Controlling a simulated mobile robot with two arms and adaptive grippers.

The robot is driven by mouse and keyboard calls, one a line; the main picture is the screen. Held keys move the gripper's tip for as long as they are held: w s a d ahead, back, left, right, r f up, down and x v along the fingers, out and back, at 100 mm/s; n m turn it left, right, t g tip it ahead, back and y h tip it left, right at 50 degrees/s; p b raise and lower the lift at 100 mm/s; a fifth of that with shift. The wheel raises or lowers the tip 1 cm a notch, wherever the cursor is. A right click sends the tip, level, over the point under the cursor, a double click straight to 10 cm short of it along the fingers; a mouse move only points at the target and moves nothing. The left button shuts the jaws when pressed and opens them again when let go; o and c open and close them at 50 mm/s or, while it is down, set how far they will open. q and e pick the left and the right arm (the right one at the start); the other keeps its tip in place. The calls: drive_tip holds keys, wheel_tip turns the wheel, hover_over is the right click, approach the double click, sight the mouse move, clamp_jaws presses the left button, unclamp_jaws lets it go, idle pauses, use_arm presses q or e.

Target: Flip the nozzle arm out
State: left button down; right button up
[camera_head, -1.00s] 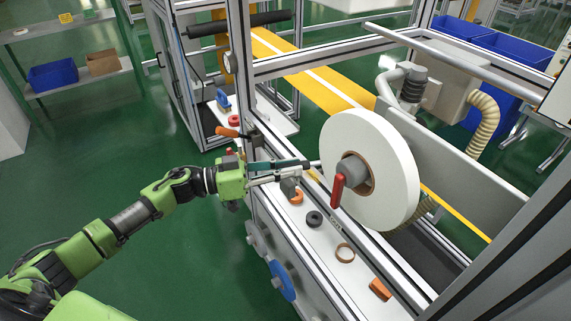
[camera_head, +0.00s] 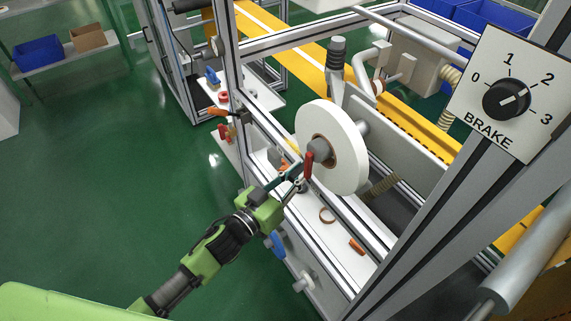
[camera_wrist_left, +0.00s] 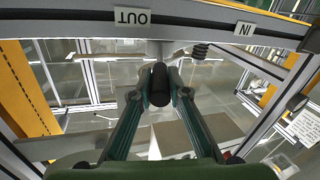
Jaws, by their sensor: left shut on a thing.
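The nozzle arm's grey nozzle with a dark ribbed top (camera_head: 337,62) stands nearly upright behind the white roll (camera_head: 340,150) in the head view. My left gripper (camera_head: 297,180) is at the front rail, close to the red lever (camera_head: 309,163) at the roll's hub. In the left wrist view my left gripper (camera_wrist_left: 158,95) is shut around a black cylindrical grip (camera_wrist_left: 160,82). The OUT label (camera_wrist_left: 132,17) is just above the grip, and the IN label (camera_wrist_left: 244,28) is farther right. The link from grip to nozzle is hidden. My right gripper is not in view.
A BRAKE dial (camera_head: 507,98) is mounted on the frame post at right. The green floor (camera_head: 120,180) at left is clear.

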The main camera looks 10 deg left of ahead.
use_arm(q)
drive_tip(key=shift+s+d+n+t+y, duration=0.3)
drive_tip(key=shift+s+d+n+y, duration=0.2)
drive_tip(key=shift+d+y, duration=0.15)
drive_tip(key=shift+d, duration=0.1)
drive_tip(key=c, duration=1.9)
unclamp_jaws()
drive_tip(key=shift+d, duration=0.1)
drive_tip(key=v, duration=1.2)
